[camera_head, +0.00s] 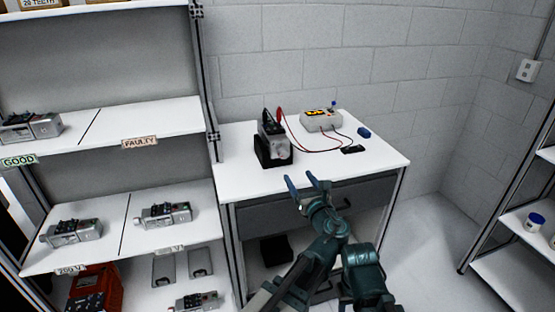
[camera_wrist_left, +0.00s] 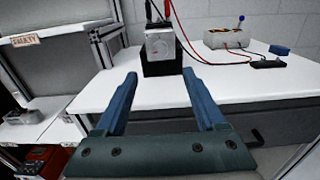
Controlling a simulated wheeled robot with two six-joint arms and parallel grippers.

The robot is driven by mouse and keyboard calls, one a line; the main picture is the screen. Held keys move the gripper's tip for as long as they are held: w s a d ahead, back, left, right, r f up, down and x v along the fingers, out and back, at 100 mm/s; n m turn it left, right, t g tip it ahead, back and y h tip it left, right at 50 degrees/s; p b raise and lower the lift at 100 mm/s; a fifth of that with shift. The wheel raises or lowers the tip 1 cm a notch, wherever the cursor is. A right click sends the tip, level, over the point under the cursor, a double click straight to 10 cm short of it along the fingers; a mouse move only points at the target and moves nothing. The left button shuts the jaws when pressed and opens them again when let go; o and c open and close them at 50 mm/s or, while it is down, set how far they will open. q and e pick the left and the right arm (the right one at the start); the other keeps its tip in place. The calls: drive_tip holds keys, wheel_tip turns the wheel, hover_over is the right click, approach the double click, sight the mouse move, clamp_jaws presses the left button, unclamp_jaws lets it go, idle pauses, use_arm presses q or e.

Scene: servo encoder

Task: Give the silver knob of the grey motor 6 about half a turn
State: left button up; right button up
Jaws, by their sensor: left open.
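A grey motor (camera_head: 273,145) stands upright in a black holder (camera_head: 264,160) on the white table, with a red and a black lead at its top. It also shows in the left wrist view (camera_wrist_left: 160,38). Its silver knob (camera_wrist_left: 157,46) appears as a round shape on the face toward me, small and hard to make out; no number is readable. My left gripper (camera_head: 301,184) is open and empty at the table's front edge, short of the motor and apart from it. In the left wrist view its blue fingers (camera_wrist_left: 159,76) point toward the motor. My right gripper is not in view.
A grey meter box (camera_head: 321,120) with red and black leads stands behind right. A blue block (camera_head: 364,132) and a black piece (camera_head: 352,149) lie beside it. A shelf (camera_head: 170,118) with several motors stands left. The table's front right is clear.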

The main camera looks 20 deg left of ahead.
sight(285, 155)
use_arm(q)
drive_tip(key=x, duration=1.3)
drive_tip(key=shift+w+a, duration=0.25)
drive_tip(key=shift+w, duration=0.1)
clamp_jaws()
